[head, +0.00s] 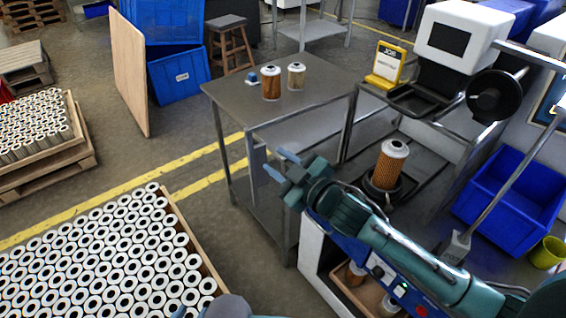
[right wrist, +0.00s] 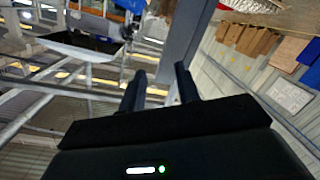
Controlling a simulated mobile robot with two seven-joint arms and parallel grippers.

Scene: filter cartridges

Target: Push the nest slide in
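An orange filter cartridge with a white top (head: 391,165) stands upright in a round black nest (head: 376,193). The nest sits on a dark slide plate (head: 412,204) at the front of the machine. How far out the slide stands is hard to tell, as my right arm covers part of the area below it. My right gripper (head: 268,171) is left of the nest, apart from it, near the grey table's front leg. Its two fingers are spread and empty in the right wrist view (right wrist: 160,88). A grey part of my left gripper (head: 228,306) shows at the bottom edge; its fingers are unclear.
A grey table (head: 325,92) behind my right gripper holds two cartridges (head: 271,83) (head: 296,76). A blue bin (head: 515,196) is at right. A crate of white-topped cartridges (head: 205,262) is at lower left.

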